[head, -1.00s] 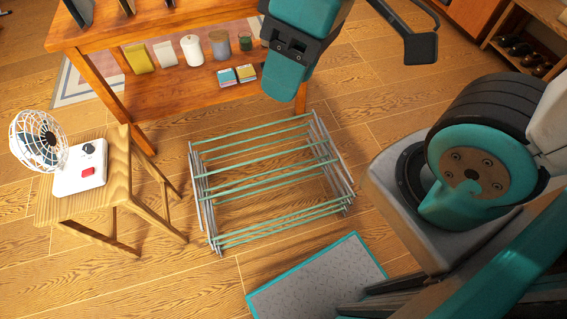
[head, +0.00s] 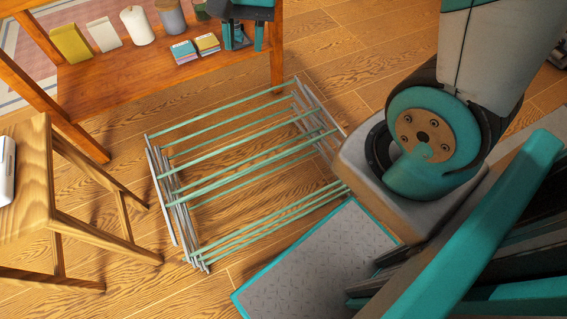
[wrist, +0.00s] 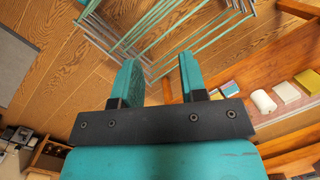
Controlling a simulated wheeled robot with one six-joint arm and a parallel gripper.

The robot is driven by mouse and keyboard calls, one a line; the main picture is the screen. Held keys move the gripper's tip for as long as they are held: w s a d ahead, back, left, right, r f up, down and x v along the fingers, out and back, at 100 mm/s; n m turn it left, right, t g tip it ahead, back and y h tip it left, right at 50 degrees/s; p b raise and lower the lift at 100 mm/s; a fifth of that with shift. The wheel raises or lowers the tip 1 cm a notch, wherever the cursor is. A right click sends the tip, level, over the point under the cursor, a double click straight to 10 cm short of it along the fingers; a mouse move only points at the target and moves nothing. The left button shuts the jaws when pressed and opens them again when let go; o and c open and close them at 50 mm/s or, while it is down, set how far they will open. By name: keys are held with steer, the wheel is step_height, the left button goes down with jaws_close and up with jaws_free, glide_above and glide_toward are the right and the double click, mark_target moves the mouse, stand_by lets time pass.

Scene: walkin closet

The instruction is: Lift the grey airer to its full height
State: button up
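The grey airer (head: 256,160) stands low on the wooden floor, folded down, in the middle of the head view. It has pale green bars and grey legs at both ends. It also shows at the top of the wrist view (wrist: 147,27). My gripper (head: 243,44) is at the top of the head view, in front of the shelf unit and beyond the airer's far side. In the wrist view my gripper (wrist: 160,75) has its two teal fingers apart with nothing between them. It looks clear of the bars.
A wooden shelf unit (head: 125,88) with jars and small boxes stands behind the airer. A wooden stool (head: 35,165) is at the left. Bare floor shows right of the shelf unit.

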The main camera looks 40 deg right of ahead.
steer(key=w+d+f+m+g+h+b, duration=0.15)
steer(key=d+f+m+b, duration=0.35)
steer(key=f, duration=0.6)
steer(key=w+d+f+m+b, duration=0.25)
steer(key=f+b, duration=0.45)
steer(key=f, duration=0.4)
steer(key=w+d+f+m+b, duration=0.2)
steer(key=d+f+m+b, duration=0.3)
steer(key=f, duration=0.5)
steer(key=s+f+b, duration=0.1)
steer(key=f+b, duration=0.2)
steer(key=f, duration=0.2)
steer(key=s+a+f+b, duration=0.1)
steer(key=f+b, duration=0.3)
steer(key=f, duration=0.2)
steer(key=s+a+f+b, duration=0.1)
steer(key=f+b, duration=0.2)
steer(key=f, duration=0.3)
steer(key=shift+s, duration=0.3)
steer(key=shift+r, duration=0.1)
steer(key=shift+c, duration=0.2)
jaws_close()
